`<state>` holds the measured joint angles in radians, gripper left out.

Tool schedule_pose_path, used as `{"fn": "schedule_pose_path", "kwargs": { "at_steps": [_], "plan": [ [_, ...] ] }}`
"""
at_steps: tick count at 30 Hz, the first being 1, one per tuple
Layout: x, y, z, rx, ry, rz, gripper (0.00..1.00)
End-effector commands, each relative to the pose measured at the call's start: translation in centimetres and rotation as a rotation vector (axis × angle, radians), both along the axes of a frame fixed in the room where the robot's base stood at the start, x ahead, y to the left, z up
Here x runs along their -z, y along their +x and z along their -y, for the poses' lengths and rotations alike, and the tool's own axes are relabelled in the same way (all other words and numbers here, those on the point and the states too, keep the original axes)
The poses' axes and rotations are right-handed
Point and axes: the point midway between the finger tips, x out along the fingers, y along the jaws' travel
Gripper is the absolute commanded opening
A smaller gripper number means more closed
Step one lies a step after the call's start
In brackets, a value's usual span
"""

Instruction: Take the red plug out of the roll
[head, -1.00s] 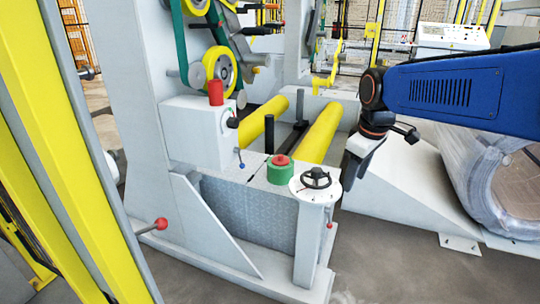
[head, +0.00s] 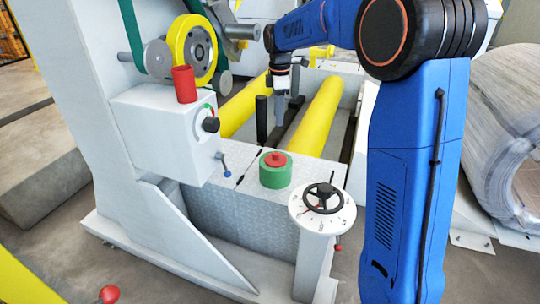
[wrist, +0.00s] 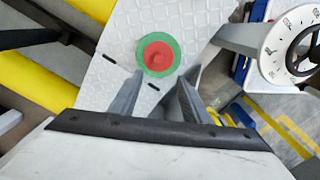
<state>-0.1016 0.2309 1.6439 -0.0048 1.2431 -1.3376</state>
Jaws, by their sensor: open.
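The red plug (head: 275,158) sits in the centre of the green roll (head: 276,175), which stands on the patterned metal top of the machine. In the wrist view the red plug (wrist: 159,55) shows from above with the green roll (wrist: 146,67) as a ring around it. My gripper (head: 281,112) is behind the roll in the head view, pointing down and apart from it. In the wrist view my gripper's (wrist: 160,85) two fingers are spread and empty, just below the roll in the picture.
A dial with a black handwheel (head: 322,199) stands right of the roll. A white box with a red cylinder (head: 184,84) on top is to the left. Yellow rollers (head: 318,118) lie behind, and a black post (head: 262,121) stands near my gripper.

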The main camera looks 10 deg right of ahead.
Motion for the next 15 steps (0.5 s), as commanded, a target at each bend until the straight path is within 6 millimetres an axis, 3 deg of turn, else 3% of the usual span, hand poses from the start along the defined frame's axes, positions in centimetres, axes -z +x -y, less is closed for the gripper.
{"fn": "schedule_pose_path", "kwargs": {
  "at_steps": [5,15],
  "plan": [
    [1.0,0.4,-0.1,-0.014,-0.001,-0.005,0.43],
    [6.7,0.5,-0.1,-0.013,-0.001,-0.006,0.43]
  ]
}}
